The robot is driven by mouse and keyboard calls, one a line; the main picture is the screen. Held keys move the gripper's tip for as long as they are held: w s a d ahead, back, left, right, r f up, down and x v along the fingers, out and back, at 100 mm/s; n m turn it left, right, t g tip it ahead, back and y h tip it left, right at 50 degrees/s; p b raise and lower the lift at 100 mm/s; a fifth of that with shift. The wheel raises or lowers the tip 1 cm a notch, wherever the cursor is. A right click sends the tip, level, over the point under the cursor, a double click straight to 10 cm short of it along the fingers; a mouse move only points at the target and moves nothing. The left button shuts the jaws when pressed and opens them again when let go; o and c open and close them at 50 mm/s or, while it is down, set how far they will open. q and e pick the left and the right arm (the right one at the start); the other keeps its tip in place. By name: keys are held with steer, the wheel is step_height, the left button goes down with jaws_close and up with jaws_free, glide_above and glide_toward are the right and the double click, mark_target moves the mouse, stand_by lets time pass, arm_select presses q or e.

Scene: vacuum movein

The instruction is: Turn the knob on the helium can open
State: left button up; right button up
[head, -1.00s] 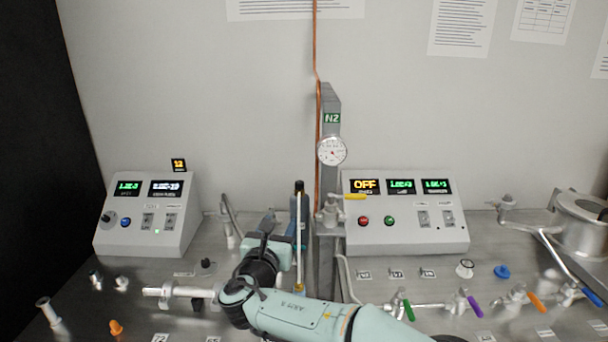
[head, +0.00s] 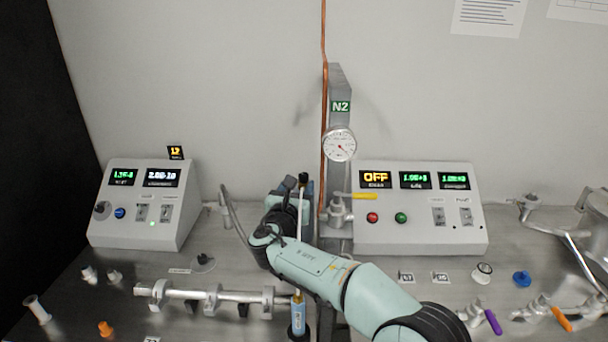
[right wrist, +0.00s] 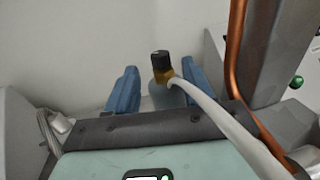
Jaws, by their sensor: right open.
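The helium can (right wrist: 163,96) is a grey cylinder with a brass valve (right wrist: 165,76) and a black knob (right wrist: 160,57) on top, upright in the right wrist view. A pale hose (right wrist: 215,115) runs from the valve toward the lower right. In the head view the black knob (head: 304,178) shows just above my right gripper (head: 287,190), which hides the can body. My right gripper is open, and its blue fingers (right wrist: 158,88) stand on either side of the can in the wrist view. Contact with it cannot be told. My left gripper is not in view.
The N2 post (head: 338,90) with a gauge and copper pipe stands close on the right. Control boxes stand left (head: 145,215) and right (head: 420,215). A metal manifold (head: 210,297) and a blue-handled tool (head: 297,316) at the hose end are nearer. The wall is behind.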

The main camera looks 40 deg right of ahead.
mark_target(302, 178)
steer(key=p+x, duration=0.1)
steer(key=x, duration=0.5)
steer(key=shift+w+d, duration=0.1)
steer(key=shift+d, duration=0.05)
steer(key=c, duration=0.9)
